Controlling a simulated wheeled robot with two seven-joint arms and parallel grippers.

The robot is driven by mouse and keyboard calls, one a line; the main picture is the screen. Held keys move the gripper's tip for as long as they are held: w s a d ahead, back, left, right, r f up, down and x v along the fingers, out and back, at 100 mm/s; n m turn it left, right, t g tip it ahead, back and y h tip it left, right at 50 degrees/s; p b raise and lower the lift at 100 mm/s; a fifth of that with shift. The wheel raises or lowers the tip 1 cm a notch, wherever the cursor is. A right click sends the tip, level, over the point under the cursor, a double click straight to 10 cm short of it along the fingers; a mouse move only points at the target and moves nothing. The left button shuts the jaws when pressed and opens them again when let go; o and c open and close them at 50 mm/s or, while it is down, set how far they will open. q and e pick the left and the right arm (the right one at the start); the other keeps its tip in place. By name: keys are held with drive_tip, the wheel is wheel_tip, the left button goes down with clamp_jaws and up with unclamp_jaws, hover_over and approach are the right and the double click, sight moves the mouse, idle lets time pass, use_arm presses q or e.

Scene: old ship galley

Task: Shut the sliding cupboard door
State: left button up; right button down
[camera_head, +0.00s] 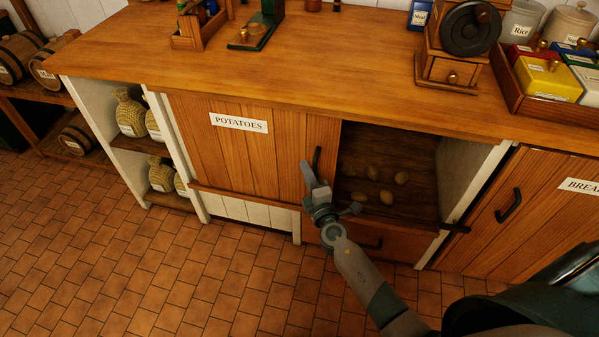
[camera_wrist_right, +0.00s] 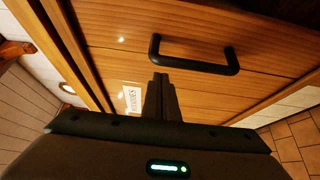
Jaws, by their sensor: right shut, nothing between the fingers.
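The sliding cupboard door (camera_head: 235,155) is a wooden plank panel labelled POTATOES. It stands at the left, leaving the right part of the cupboard open with several potatoes (camera_head: 372,172) inside. A black upright bar handle (camera_head: 317,160) sits near the door's right edge; it also shows in the right wrist view (camera_wrist_right: 195,63). My right gripper (camera_head: 309,175) is shut and empty in front of the door. Its fingertips (camera_wrist_right: 161,78) are close beside the handle, on its label side; whether they touch it I cannot tell. My left gripper is not in view.
A drawer (camera_head: 375,242) lies below the opening. To its right is a BREAD door (camera_head: 530,210) with a black handle. The wooden counter (camera_head: 300,60) overhangs above, holding a grinder (camera_head: 455,45) and a box of tins. The tiled floor (camera_head: 130,260) in front is clear.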

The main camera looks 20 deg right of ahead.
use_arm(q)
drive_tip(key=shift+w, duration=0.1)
use_arm(e)
drive_tip(key=shift+s+d, duration=0.2)
drive_tip(key=shift+d, duration=0.25)
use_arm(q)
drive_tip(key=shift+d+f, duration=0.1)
use_arm(e)
drive_tip(key=shift+s+d, duration=0.1)
drive_tip(key=shift+d, duration=0.05)
